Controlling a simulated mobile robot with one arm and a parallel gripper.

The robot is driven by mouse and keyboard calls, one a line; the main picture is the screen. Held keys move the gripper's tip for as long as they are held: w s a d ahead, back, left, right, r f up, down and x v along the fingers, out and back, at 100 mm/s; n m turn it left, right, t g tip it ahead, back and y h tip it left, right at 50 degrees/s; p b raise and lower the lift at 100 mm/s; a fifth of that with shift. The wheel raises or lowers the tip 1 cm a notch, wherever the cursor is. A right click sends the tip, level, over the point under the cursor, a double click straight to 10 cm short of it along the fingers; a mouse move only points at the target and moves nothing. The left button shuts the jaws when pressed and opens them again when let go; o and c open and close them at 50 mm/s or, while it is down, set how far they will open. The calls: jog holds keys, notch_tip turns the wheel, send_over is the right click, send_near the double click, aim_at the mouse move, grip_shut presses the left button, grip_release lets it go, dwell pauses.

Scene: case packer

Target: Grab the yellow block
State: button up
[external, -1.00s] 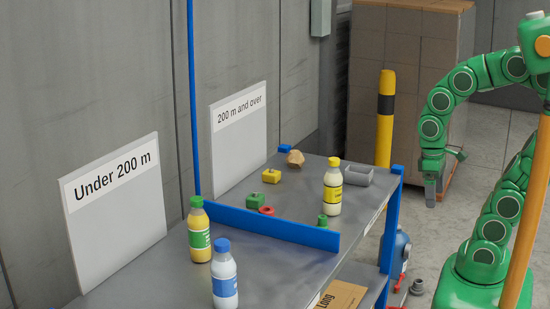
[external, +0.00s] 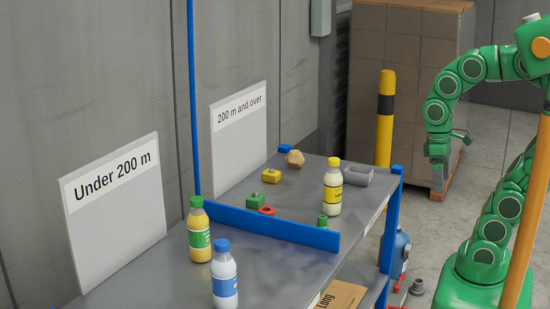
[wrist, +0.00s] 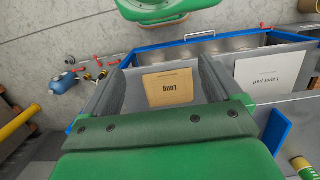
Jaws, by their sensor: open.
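The yellow block (external: 271,176) is small, with a knob on top. It lies on the far part of the grey table top (external: 295,222), beyond the blue divider, behind a green block (external: 255,201) and in front of a tan lump (external: 295,158). My gripper (external: 439,186) is off to the right of the table, pointing down, well apart from the block. In the wrist view my gripper (wrist: 161,70) has its two fingers spread, with nothing between them. The yellow block does not show in the wrist view.
A bottle with a yellow cap (external: 332,188) and a grey tray (external: 357,176) stand right of the block. The blue divider (external: 270,226) crosses the table. A yellow post (external: 385,118) stands behind. A "Long" cardboard piece (wrist: 168,88) lies on the lower shelf.

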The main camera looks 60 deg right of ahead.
jog(key=w+r+m, duration=0.3)
jog(key=w+r, duration=0.2)
jog(key=w, duration=0.8)
jog(key=w+r+m, duration=0.2)
jog(key=w+r, duration=0.2)
jog(key=w, duration=1)
jog(key=m+t, duration=0.2)
jog(key=m, duration=0.5)
send_over(271, 170)
notch_tip(271, 170, down, 7)
jog(key=shift+w+d+f, duration=0.1)
jog(key=shift+f, duration=3.1)
jog(key=shift+d+f, duration=0.1)
jog(key=shift+f, duration=3.1)
jog(key=c, duration=1)
jog(key=shift+r, duration=0.1)
